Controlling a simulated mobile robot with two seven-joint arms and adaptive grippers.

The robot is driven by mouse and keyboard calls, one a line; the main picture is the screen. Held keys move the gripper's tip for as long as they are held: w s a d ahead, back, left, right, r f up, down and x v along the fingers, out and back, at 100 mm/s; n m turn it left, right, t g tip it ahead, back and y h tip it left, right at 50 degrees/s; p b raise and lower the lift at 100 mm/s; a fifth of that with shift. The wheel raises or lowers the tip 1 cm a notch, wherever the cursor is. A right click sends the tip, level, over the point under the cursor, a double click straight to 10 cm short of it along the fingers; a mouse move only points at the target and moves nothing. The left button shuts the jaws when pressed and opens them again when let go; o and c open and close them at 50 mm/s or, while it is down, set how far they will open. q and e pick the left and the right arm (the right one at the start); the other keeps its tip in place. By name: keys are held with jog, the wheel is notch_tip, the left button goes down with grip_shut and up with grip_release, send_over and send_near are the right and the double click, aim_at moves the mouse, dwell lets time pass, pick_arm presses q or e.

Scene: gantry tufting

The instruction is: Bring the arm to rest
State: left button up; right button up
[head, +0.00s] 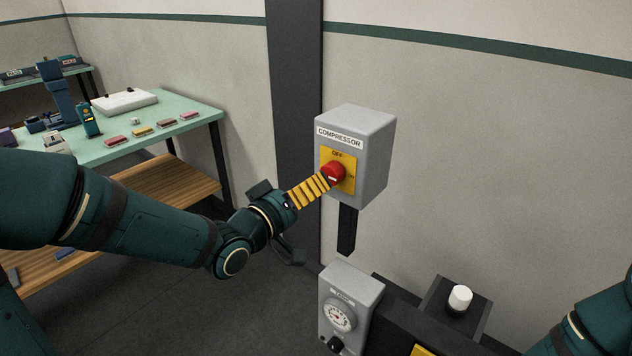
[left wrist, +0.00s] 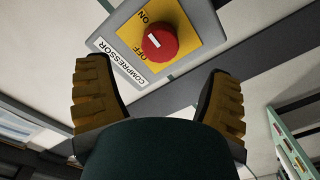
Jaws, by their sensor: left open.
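The grey compressor box (head: 365,150) hangs on the dark post and has a yellow OFF/ON plate (head: 347,162) with a red knob (head: 334,172) on it. My left gripper (head: 324,181) has yellow ribbed fingers and reaches up to the knob in the head view. In the left wrist view its fingers are spread wide, and the red knob (left wrist: 160,42) shows beyond the tips with nothing held. My right gripper is out of view; only part of that arm shows at lower right.
A mint-green table (head: 190,110) with a white tray and several small items stands at the left. Below the box is a grey gauge unit (head: 348,300) beside a dark machine with a white knob (head: 460,299). Open floor lies between table and machine.

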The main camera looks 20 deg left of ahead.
pick_arm(q)
jog(key=s+d+f+g+y, duration=0.1)
jog(key=d+f+g, duration=0.15)
jog(key=f, duration=0.75)
jog(key=s+d+f+g, duration=0.15)
jog(key=f+g, duration=0.25)
jog(key=f, duration=0.7)
jog(key=s+d+f+m+g, duration=0.1)
jog(key=s+d+f+g, duration=0.1)
jog(key=s+f, duration=0.3)
jog(key=s+d+f+m+g, duration=0.1)
jog(key=s+f+g, duration=0.3)
jog(key=f, duration=0.3)
jog(key=s+d+f+m+g+y, duration=0.1)
jog(key=s+d+f+g, duration=0.1)
jog(key=s+f, duration=0.3)
notch_tip(320, 180, down, 2)
jog(key=shift+s+d+f+g, duration=0.1)
jog(key=shift+s+d+g, duration=0.25)
jog(key=shift+s+g, duration=0.1)
jog(key=shift+w, duration=0.1)
